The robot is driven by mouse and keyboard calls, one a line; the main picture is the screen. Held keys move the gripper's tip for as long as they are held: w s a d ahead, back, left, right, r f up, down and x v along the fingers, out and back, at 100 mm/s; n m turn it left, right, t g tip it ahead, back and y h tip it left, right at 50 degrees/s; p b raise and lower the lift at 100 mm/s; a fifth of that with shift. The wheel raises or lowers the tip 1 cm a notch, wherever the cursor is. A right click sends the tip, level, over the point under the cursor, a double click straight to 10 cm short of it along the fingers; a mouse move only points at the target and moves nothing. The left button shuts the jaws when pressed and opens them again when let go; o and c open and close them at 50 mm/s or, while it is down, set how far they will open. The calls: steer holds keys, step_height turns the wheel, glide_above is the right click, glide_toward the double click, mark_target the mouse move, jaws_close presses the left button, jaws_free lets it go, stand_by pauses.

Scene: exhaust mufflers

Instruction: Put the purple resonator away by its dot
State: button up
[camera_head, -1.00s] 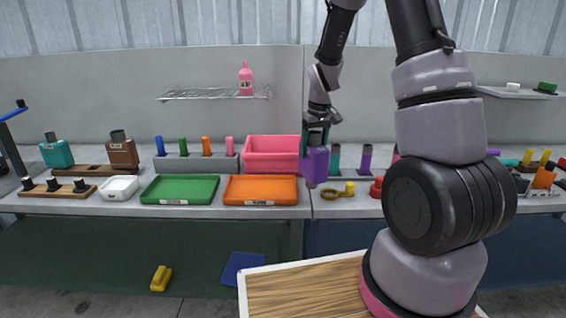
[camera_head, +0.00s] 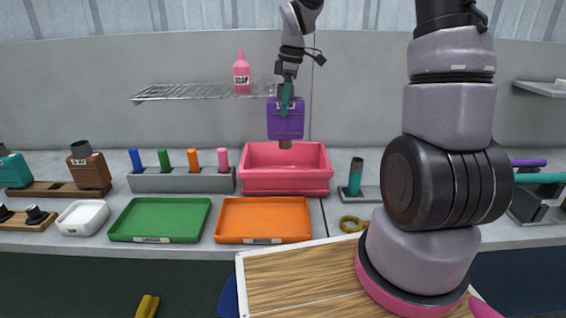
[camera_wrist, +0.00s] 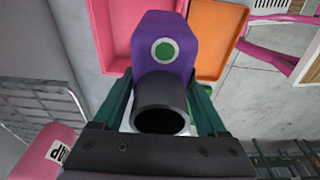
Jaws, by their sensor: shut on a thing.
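The purple resonator (camera_head: 285,122) is a purple box with a dark pipe end, held in the air by my gripper (camera_head: 286,95). In the head view it appears in front of the wall, just above the pink bin (camera_head: 287,184), with its pipe stub pointing down. In the wrist view the resonator (camera_wrist: 165,52) shows a green dot ringed in white on its face. The green fingers of my gripper (camera_wrist: 162,108) are shut on it, one on each side of the dark pipe. A green tray (camera_head: 160,219) and an orange tray (camera_head: 263,219) lie on the bench.
A wire shelf (camera_head: 190,93) with a pink soap bottle (camera_head: 242,75) is on the wall at left. A rack of coloured pegs (camera_head: 180,181), a white dish (camera_head: 82,217) and a brown muffler (camera_head: 89,168) stand left. A teal cylinder (camera_head: 355,176) stands right of the bin.

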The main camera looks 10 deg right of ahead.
mark_target(290, 117)
step_height(290, 117, down, 16)
stand_by(0.5)
steer(key=o, duration=1.2)
steer(key=r, duration=0.4)
steer(key=d+r, duration=0.1)
steer(key=r, duration=0.7)
steer(key=shift+s+d, duration=0.25)
steer(key=shift+d, duration=0.15)
steer(key=s+d+r+m+t, duration=0.1)
steer(key=s+r+m+t, duration=0.1)
steer(key=s+r+m, duration=0.4)
steer(key=s+d+r+m+t, duration=0.2)
steer(key=s+r+m, duration=0.5)
steer(key=s, duration=0.2)
steer(key=s+d+r+m+t, duration=0.2)
steer(key=s+r+m, duration=0.5)
steer(key=shift+s+d+r+t, duration=0.25)
steer(key=shift+s+r+t, duration=0.1)
steer(key=shift+s+t, duration=0.05)
